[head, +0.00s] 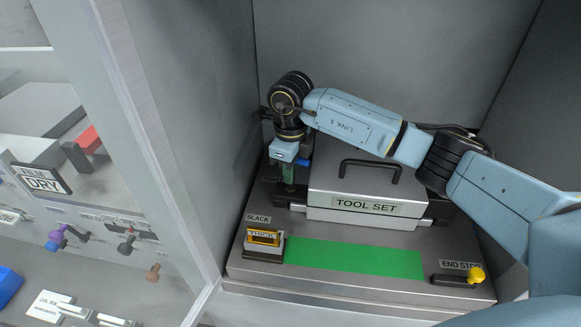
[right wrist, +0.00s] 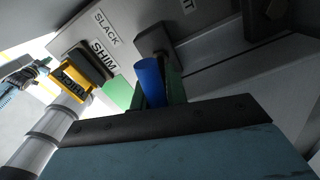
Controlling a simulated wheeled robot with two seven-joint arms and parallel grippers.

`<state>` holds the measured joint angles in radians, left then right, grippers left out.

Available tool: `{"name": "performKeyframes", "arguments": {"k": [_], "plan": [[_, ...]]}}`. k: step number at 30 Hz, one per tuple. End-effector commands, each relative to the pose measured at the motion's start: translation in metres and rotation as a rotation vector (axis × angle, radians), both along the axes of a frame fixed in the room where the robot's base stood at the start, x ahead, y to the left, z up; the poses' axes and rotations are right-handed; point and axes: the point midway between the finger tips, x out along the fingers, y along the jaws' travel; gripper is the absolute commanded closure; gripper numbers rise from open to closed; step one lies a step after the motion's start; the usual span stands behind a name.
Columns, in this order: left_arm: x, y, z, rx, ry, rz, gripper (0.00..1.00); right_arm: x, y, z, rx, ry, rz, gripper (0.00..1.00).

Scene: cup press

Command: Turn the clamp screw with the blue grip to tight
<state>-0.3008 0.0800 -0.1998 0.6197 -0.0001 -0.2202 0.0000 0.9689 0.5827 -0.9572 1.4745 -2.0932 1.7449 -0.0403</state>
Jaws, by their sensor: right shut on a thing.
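The clamp screw's blue grip (right wrist: 151,82) stands between the green fingers of my right gripper (right wrist: 161,88) in the right wrist view. The gripper is shut on it. In the head view, my right gripper (head: 289,173) points down at the left of the tool set block, with a little blue of the grip (head: 304,162) showing beside it. The screw's shaft and base are mostly hidden by the gripper. A label marked SLACK (head: 257,218) lies in front, to the left. I cannot read how far the screw is turned. My left gripper is not in view.
The grey TOOL SET block (head: 335,187) with a black handle stands right of the gripper. In front are a yellow THICK shim (head: 264,237) on its holder, a green strip (head: 350,258) and a yellow END STOP knob (head: 476,275). Bay walls close in left and behind.

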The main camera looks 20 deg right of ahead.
Motion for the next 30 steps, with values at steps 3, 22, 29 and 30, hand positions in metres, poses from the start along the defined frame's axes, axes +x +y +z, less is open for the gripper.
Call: {"name": "performKeyframes", "arguments": {"k": [3, 22, 29, 30], "plan": [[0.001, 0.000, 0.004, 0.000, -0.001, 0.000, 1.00, 0.001, -0.002, 0.002, -0.003, -0.001, -0.114, 1.00], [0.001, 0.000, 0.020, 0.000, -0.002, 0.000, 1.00, 0.000, -0.002, 0.002, -0.003, -0.001, -0.711, 1.00], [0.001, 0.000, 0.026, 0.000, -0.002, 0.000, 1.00, 0.000, -0.002, 0.002, -0.002, -0.003, -0.898, 1.00], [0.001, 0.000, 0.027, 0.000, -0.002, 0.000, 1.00, 0.000, -0.001, 0.002, -0.002, -0.003, -0.925, 1.00]]}}
